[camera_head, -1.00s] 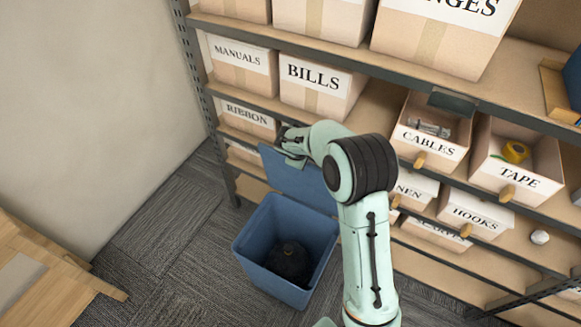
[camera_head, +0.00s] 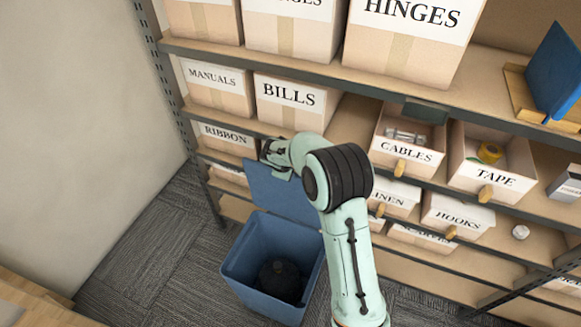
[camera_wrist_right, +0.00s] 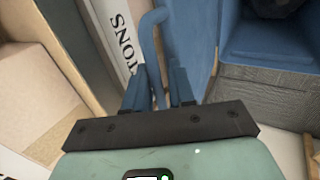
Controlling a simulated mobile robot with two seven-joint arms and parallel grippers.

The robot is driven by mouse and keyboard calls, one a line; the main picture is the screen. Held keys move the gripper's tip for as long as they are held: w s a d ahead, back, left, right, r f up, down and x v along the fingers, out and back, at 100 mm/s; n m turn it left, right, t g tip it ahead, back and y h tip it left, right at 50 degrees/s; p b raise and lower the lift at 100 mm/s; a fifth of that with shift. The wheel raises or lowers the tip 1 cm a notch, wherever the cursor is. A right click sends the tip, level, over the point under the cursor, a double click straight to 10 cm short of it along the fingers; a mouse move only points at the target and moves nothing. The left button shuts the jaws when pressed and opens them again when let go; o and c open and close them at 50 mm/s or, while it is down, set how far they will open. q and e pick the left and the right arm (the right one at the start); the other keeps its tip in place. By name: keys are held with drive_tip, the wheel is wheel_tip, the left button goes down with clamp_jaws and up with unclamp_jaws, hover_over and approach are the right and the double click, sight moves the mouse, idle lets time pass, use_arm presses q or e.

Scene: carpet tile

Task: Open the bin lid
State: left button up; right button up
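The blue bin (camera_head: 247,285) stands on the carpet in front of the shelf, with its top uncovered. Its blue lid (camera_head: 282,193) stands raised at the back, tilted up towards the shelf. My right gripper (camera_head: 277,152) is at the lid's upper edge in the head view, partly hidden by its wrist. In the right wrist view the gripper (camera_wrist_right: 158,90) has its fingers apart, with the thin blue lid handle (camera_wrist_right: 153,45) between them and gaps beside it. The lid (camera_wrist_right: 190,35) shows right of the handle. My left gripper is not in view.
A dark round object (camera_head: 281,280) lies inside the bin. The metal shelf (camera_head: 330,70) behind holds labelled boxes, including BILLS (camera_head: 290,105), RIBBON (camera_head: 227,138) and CABLES (camera_head: 407,140). Carpet (camera_head: 150,235) is clear left of the bin. Wooden furniture (camera_head: 35,300) is at lower left.

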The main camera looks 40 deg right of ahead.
drive_tip(key=v, duration=1.3)
drive_tip(key=shift+r+b, duration=0.15)
drive_tip(key=shift+b, duration=0.2)
drive_tip(key=shift+a, duration=0.15)
